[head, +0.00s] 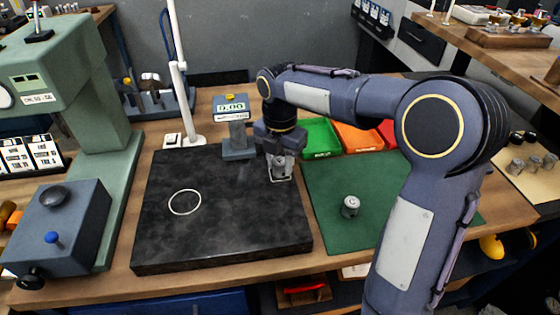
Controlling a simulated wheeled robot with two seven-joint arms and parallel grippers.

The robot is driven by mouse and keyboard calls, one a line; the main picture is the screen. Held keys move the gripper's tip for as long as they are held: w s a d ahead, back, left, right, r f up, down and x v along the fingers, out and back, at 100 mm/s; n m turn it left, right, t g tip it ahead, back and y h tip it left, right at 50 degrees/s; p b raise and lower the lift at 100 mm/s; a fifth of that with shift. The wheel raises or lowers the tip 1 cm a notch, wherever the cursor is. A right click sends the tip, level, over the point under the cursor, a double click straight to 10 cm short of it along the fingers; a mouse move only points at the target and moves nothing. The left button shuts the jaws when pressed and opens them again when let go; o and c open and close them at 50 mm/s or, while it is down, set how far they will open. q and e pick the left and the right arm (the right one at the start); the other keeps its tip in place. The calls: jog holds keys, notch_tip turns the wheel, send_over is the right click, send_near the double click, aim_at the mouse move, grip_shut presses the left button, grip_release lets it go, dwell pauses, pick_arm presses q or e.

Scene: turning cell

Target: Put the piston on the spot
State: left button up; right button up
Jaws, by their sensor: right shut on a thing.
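My right gripper (281,174) reaches down over the right back part of the black stone plate. It is shut on a small grey metal piece, which looks like the piston (283,161); the fingers partly hide it. The piece is above or at the plate; I cannot tell if it touches. The spot, a white ring (185,202), is on the left half of the black plate (230,240), and it is empty. The gripper is right of and behind the ring. My left gripper is not in view.
A short metal cylinder (350,206) stands on the green mat (328,233). A gauge with a display (232,107) stands behind the plate. A white post (177,80) rises at the plate's back left. Green (321,137) and orange (358,138) bins are behind the mat. A green machine (85,120) stands left.

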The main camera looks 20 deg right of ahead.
jog(key=o, duration=0.6)
jog(key=shift+f, duration=0.15)
jog(key=shift+c, duration=0.2)
jog(key=o, duration=0.5)
jog(key=shift+c, duration=0.2)
